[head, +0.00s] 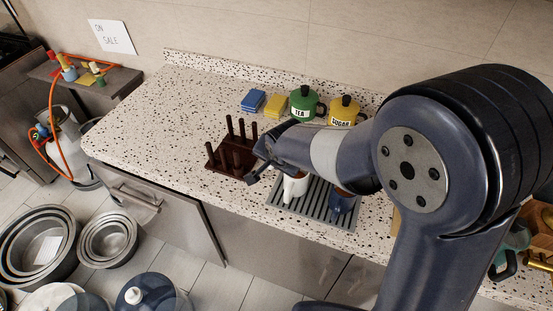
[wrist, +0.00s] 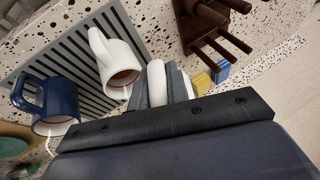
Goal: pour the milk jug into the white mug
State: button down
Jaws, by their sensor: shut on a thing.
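My gripper (head: 262,166) is above the counter, to the left of the drying mat. In the wrist view my gripper (wrist: 168,84) is shut on a white curved piece (wrist: 157,84), which looks like the milk jug's handle. The rest of the jug is hidden, and I cannot tell its tilt. The white mug (head: 294,188) stands on the grey ribbed mat (head: 318,212), just below and right of my gripper. In the wrist view the white mug (wrist: 115,62) shows its handle and a brownish inside, to the left of my jaws.
A blue mug (head: 341,204) stands on the mat, right of the white mug. A dark wooden peg rack (head: 222,166) is to the left. Green tea (head: 304,104) and yellow sugar (head: 343,111) canisters and sponges (head: 254,101) stand behind. The counter's left part is clear.

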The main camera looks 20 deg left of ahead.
jog(key=shift+a+f+y, duration=0.1)
jog(key=shift+a+y, duration=0.1)
jog(key=shift+y, duration=0.4)
jog(key=shift+w, duration=0.1)
jog(key=shift+f+y+b, duration=0.1)
jog(key=shift+y+b, duration=0.2)
jog(key=shift+b, duration=0.45)
jog(key=shift+m+b, duration=0.3)
jog(key=shift+b, duration=0.65)
jog(key=shift+a+t+y+b, duration=0.25)
jog(key=shift+y+b, duration=0.45)
jog(key=shift+b, duration=2.4)
jog(key=shift+r+b, duration=0.2)
jog(key=shift+b, duration=0.3)
jog(key=shift+f+t+y+b, duration=0.2)
jog(key=shift+y+b, duration=0.3)
jog(key=shift+b, duration=1.1)
